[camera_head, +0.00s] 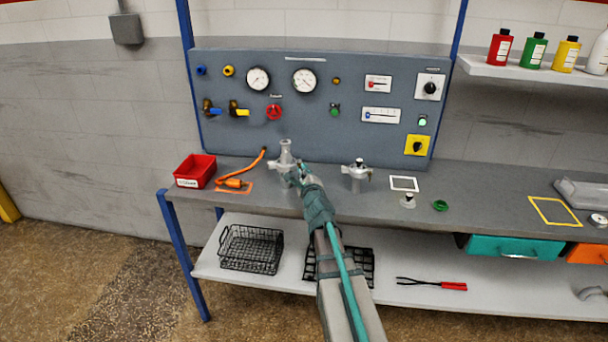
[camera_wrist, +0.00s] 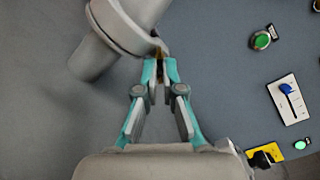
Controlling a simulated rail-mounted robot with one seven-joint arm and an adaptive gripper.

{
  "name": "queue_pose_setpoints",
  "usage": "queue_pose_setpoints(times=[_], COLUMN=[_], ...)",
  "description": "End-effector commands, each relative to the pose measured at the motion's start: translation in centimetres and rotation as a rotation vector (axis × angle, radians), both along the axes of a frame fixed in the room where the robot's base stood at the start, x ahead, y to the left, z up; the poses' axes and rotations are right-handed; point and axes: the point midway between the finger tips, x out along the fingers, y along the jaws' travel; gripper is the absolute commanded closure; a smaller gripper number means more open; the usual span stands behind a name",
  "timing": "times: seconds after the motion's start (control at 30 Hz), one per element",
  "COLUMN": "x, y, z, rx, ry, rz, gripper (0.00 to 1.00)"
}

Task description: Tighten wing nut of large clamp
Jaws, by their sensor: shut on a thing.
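A grey pipe fitting (camera_head: 286,149) stands upright on the bench in front of the panel, with the large clamp (camera_head: 280,164) around its joint. In the wrist view the large clamp (camera_wrist: 118,28) is a light grey ring around the pipe at the top. My gripper (camera_head: 297,176) reaches the clamp's right side. In the wrist view my gripper (camera_wrist: 160,68) has its teal fingertips together on a small brownish piece, the wing nut (camera_wrist: 158,54), at the clamp's edge. The fingers hide most of the wing nut.
Left of the clamp are an orange hose with a handle (camera_head: 233,183) and a red bin (camera_head: 195,171). A second metal fitting (camera_head: 357,175) stands close on the right. The gauge panel (camera_head: 330,130) rises behind. A small fitting (camera_head: 408,201) and green ring (camera_head: 440,206) lie farther right.

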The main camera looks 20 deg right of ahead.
Motion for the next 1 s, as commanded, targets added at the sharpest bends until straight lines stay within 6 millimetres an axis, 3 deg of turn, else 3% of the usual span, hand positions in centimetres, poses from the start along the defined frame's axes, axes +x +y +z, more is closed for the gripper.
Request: queue_pose_setpoints(times=[0.6,1.0], x=[0.06,0.1], y=[0.23,0.36], z=[-0.21,-0.16], rx=[0.557,0.81], ry=[-0.144,-0.211], rz=[-0.002,-0.002], gripper=[1.0,1.0])
